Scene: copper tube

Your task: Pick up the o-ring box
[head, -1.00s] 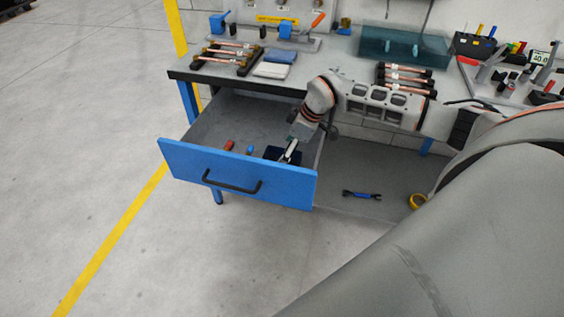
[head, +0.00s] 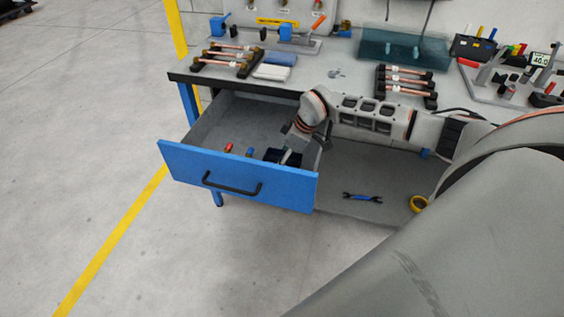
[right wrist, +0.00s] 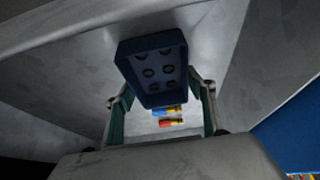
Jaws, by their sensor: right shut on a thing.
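The o-ring box (right wrist: 152,68) is a dark blue open tray with several black rings in it, seen between my fingers in the right wrist view. In the head view the box (head: 270,154) is in the open drawer, near its front right, partly hidden by my gripper. My right gripper (head: 287,157) reaches down into the drawer. In the right wrist view my right gripper (right wrist: 160,96) is shut on the box, one finger on each side. Whether the box is clear of the drawer floor I cannot tell. My left gripper is not in view.
The blue-fronted drawer (head: 238,178) is pulled out; small red and blue items (head: 229,148) lie in it. A lower shelf (head: 345,180) holds a blue wrench (head: 362,197) and a yellow ring (head: 418,203). The workbench above carries copper tubes on racks (head: 226,58) and folded cloths (head: 275,66).

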